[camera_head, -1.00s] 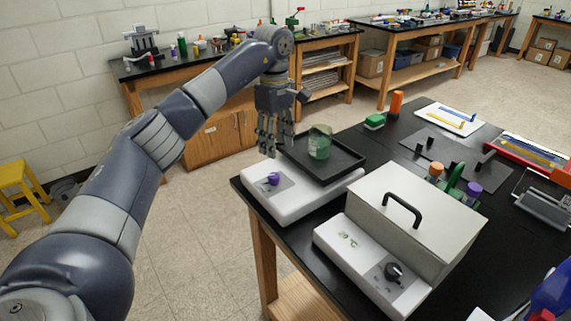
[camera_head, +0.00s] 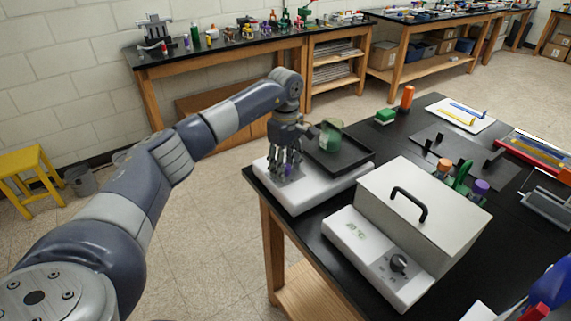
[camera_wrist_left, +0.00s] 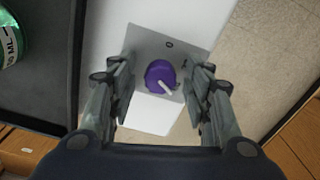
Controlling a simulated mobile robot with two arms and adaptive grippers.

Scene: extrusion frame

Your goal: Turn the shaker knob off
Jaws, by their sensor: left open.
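The shaker (camera_head: 318,191) is a white box with a dark tray (camera_head: 352,161) on top, at the near left corner of the black bench. Its purple knob (camera_wrist_left: 160,76) sits on a grey plate (camera_wrist_left: 148,47) in the left wrist view, with a white pointer toward the lower right. My left gripper (camera_head: 288,175) is over the knob plate, mostly hiding the knob in the head view. In the wrist view the left gripper (camera_wrist_left: 163,110) is open, with its fingers on either side of the knob and apart from it. My right gripper is not in view.
A green beaker (camera_head: 331,136) stands on the shaker tray. A white box with a lid handle (camera_head: 409,203) and a dark knob (camera_head: 398,263) stands close to the right. The bench's near edge runs beside the shaker, with open floor beyond.

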